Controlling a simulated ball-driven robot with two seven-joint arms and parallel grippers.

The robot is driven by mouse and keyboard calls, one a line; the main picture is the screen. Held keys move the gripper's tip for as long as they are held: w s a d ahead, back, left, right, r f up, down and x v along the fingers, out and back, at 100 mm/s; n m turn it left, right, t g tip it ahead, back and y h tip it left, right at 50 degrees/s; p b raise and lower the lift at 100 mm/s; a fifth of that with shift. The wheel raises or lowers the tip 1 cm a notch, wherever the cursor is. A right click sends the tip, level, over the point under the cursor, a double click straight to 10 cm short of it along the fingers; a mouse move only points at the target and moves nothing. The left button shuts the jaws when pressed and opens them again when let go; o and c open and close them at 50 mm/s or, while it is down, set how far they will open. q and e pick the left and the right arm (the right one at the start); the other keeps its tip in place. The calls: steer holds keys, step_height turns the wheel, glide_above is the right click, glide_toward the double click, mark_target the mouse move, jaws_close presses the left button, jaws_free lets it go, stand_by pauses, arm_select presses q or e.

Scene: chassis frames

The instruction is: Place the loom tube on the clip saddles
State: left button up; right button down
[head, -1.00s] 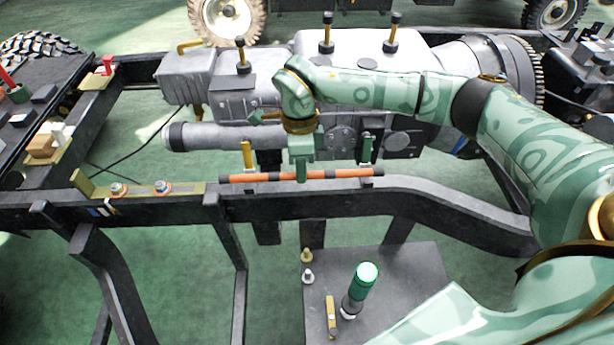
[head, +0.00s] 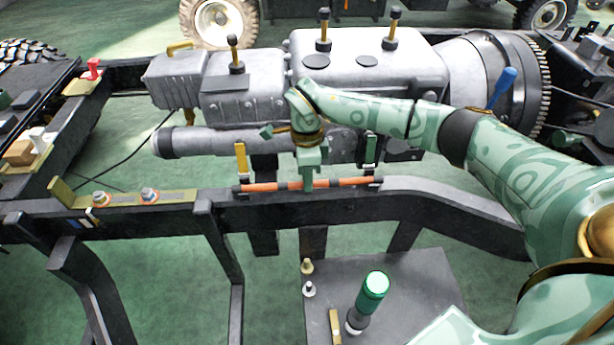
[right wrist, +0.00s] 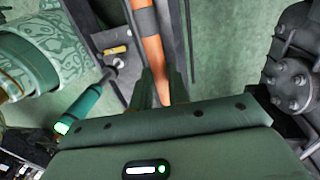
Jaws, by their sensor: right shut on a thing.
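The loom tube (head: 335,183) is an orange bar with dark bands. It lies lengthwise along the top of the dark chassis rail. My right gripper (head: 308,184) is shut on its middle from above. The tube's ends lie at the yellow clip (head: 241,158) on the left and the green clip (head: 370,150) on the right, both upright. The saddles at the clip feet are mostly hidden by the tube, and I cannot tell whether it touches them. In the right wrist view the tube (right wrist: 152,50) runs up from between my fingers. My left gripper is out of view.
The grey engine and gearbox (head: 365,75) stand close behind the rail (head: 440,205). A gold bracket with bolts (head: 125,198) sits on the rail at left. In front, a dark plate (head: 420,275) carries a green-topped tool (head: 372,290) and small fittings.

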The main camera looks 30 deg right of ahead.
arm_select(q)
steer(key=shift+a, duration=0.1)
arm_select(e)
steer(key=c, duration=1.3)
jaws_free()
steer(key=shift+c, duration=0.2)
arm_select(q)
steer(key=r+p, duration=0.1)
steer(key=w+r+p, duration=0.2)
steer(key=p, duration=0.1)
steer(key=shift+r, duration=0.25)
arm_select(e)
step_height(320, 180, up, 12)
steer(key=w, duration=0.1)
steer(key=shift+w+d, duration=0.35)
steer(key=shift+d, duration=0.05)
